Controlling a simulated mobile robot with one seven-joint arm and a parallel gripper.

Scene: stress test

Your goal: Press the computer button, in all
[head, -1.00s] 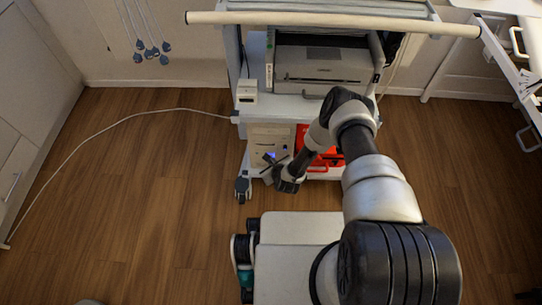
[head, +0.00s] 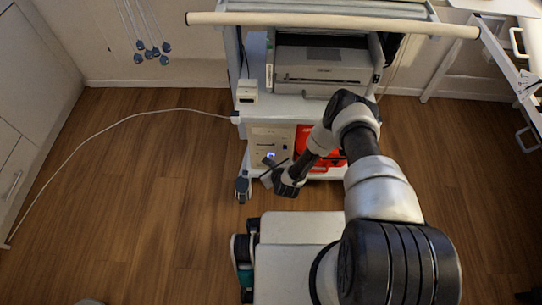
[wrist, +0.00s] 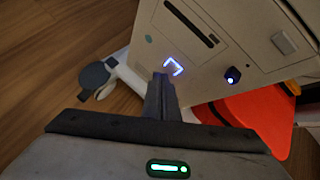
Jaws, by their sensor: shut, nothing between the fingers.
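The computer (head: 272,137) is a beige box on the lower shelf of the cart, its front facing me. In the wrist view its front panel (wrist: 215,60) looks tilted. In the head view my gripper (head: 269,162) is in front of the computer's lower part.
A red case (head: 315,139) stands right of the computer. A printer (head: 322,72) sits on the cart (head: 290,106) above. A caster (head: 242,187) is at the cart's left corner. A white cable (head: 120,122) crosses the open floor at left.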

